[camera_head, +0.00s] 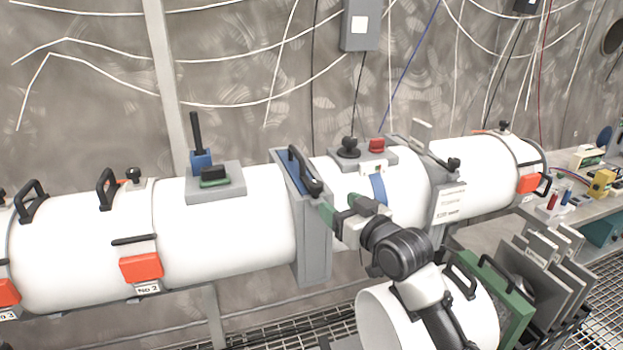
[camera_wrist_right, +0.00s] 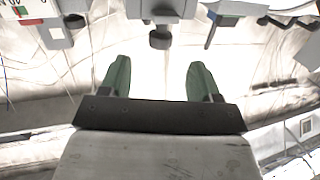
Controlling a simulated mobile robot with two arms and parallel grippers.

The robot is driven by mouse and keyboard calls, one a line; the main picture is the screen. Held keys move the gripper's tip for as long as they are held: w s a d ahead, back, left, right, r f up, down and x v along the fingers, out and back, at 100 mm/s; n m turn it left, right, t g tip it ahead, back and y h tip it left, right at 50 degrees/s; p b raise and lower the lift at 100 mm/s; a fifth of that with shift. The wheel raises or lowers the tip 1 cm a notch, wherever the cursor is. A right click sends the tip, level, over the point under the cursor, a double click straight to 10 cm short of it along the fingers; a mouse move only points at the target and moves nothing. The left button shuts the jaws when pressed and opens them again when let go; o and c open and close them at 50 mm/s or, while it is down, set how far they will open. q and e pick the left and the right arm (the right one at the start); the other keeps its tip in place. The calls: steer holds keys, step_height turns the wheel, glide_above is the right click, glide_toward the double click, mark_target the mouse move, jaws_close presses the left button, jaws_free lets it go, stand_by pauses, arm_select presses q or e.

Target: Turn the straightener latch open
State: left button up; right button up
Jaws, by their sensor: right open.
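My right gripper (camera_head: 344,208) is in front of the white tube (camera_head: 235,240), beside a grey flange plate (camera_head: 312,240) with a long black handle (camera_head: 305,171) on top. Its two green fingers are apart with nothing between them, as the right wrist view (camera_wrist_right: 158,75) also shows. A grey bracket with a dark knob (camera_wrist_right: 160,40) is beyond the fingertips there, apart from them. A black knob (camera_head: 348,148) and a red knob (camera_head: 376,145) sit on a grey base on the tube. No readable label shows which part is the straightener latch. My left gripper is out of view.
A blue block with an upright black lever (camera_head: 196,135) stands on the tube to the left. Orange latches (camera_head: 141,268) sit on its bands. A lower white cylinder (camera_head: 375,315) and a rack of grey plates (camera_head: 545,265) are at lower right. A bench (camera_head: 580,200) is at right.

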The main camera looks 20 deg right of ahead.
mark_target(311, 182)
steer(key=x, duration=0.3)
steer(key=r+p+x, duration=0.1)
steer(key=x, duration=0.2)
steer(key=p+x, duration=0.1)
steer(key=x, duration=0.2)
steer(key=shift+w+a+r, duration=0.15)
steer(key=shift+w, duration=0.2)
steer(key=shift+w+a, duration=0.15)
steer(key=shift+w, duration=0.35)
jaws_close()
steer(key=shift+s+a, duration=0.1)
